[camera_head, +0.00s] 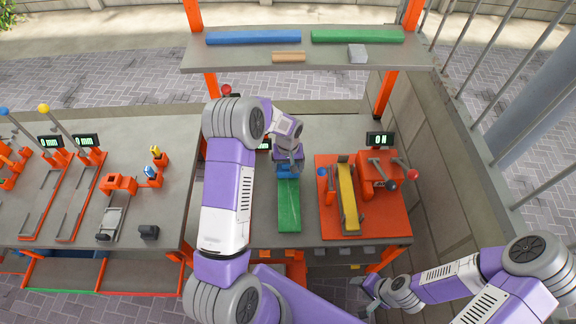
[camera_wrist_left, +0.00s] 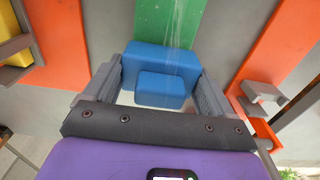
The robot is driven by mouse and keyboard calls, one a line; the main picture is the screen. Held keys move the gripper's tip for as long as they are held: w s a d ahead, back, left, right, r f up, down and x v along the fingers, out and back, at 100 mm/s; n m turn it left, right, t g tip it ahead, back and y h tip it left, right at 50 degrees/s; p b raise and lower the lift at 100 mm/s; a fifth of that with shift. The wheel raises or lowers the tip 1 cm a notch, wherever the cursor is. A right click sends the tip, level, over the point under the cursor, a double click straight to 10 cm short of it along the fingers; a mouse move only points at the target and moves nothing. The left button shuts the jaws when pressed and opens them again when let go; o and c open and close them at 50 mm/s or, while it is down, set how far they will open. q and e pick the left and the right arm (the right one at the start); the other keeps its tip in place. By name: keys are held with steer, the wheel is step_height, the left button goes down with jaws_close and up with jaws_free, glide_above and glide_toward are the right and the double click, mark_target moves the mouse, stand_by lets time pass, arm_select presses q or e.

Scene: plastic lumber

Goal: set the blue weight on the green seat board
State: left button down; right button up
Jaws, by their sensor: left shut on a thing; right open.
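The blue weight (camera_wrist_left: 160,90) is a stepped block between the two fingers of my left gripper (camera_wrist_left: 163,70), which is shut on it. In the head view the blue weight (camera_head: 287,172) shows below my left gripper (camera_head: 288,165), at the far end of the green seat board (camera_head: 289,208). The green board (camera_wrist_left: 170,20) runs away from the weight in the left wrist view. I cannot tell whether the weight touches the board or is just above it. My right gripper (camera_head: 370,289) is open and empty, low in front of the table.
An orange base (camera_head: 330,222) with a yellow bar (camera_head: 348,200), levers and a display (camera_head: 380,139) stands right of the green board. A shelf (camera_head: 240,58) behind holds blue and green boards. A second table with orange fixtures (camera_head: 118,184) is at left.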

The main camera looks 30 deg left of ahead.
arm_select(q)
steer(key=shift+w+f+b, duration=0.1)
steer(key=shift+f+b, duration=0.25)
steer(key=shift+c, duration=0.8)
jaws_free()
steer(key=shift+o, duration=0.8)
steer(key=shift+f, duration=0.1)
steer(key=shift+r+p, duration=2.05)
steer(key=shift+r, duration=1.5)
steer(key=shift+s, duration=0.2)
